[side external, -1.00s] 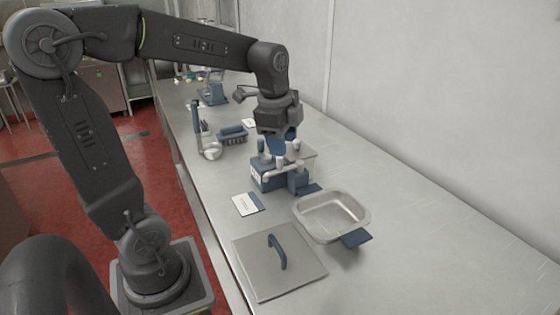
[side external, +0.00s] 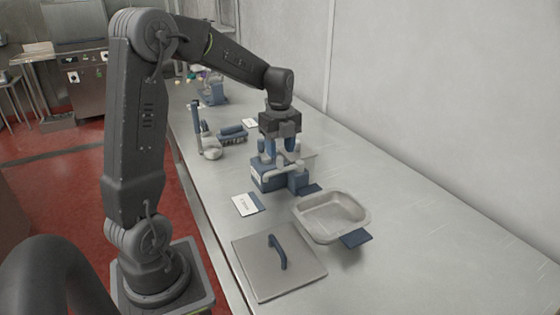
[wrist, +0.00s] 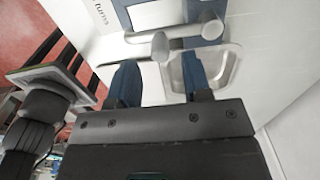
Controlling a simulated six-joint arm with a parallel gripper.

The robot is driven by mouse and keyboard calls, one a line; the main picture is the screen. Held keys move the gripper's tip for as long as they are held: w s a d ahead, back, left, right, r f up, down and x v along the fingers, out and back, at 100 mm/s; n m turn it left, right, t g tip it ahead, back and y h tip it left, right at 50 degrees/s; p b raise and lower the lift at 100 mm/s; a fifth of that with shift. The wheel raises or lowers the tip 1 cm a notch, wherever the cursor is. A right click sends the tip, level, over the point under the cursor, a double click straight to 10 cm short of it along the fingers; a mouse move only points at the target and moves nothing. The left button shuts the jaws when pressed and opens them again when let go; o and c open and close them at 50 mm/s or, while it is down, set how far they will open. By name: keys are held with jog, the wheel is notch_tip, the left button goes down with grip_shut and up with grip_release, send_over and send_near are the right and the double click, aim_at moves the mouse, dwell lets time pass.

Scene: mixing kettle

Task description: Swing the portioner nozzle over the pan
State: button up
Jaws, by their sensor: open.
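The portioner (side external: 267,180) is a blue box with a pale nozzle arm (side external: 288,169) on its top, standing just behind the pan. The metal pan (side external: 362,216) is a shallow rectangle with a blue tab handle at its front. My gripper (side external: 281,150) points down over the portioner with its two blue fingers apart. In the wrist view, the nozzle arm (wrist: 190,31) lies beyond the open fingers (wrist: 160,75), with a rounded knob between them. Nothing is held. The pan (wrist: 234,60) shows partly behind the right finger. Whether a finger touches the nozzle is unclear.
A flat metal lid with a blue handle (side external: 276,253) lies at the front left. A printed card (side external: 245,205) lies beside the portioner. A ladle (side external: 211,153) and a blue brush (side external: 233,135) are farther back. The counter right of the pan is clear.

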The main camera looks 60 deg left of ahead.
aim_at(280, 157)
jog(key=shift+f, duration=2.05)
jog(key=shift+f, duration=0.15)
jog(key=shift+c, duration=0.3)
jog(key=c, duration=0.5)
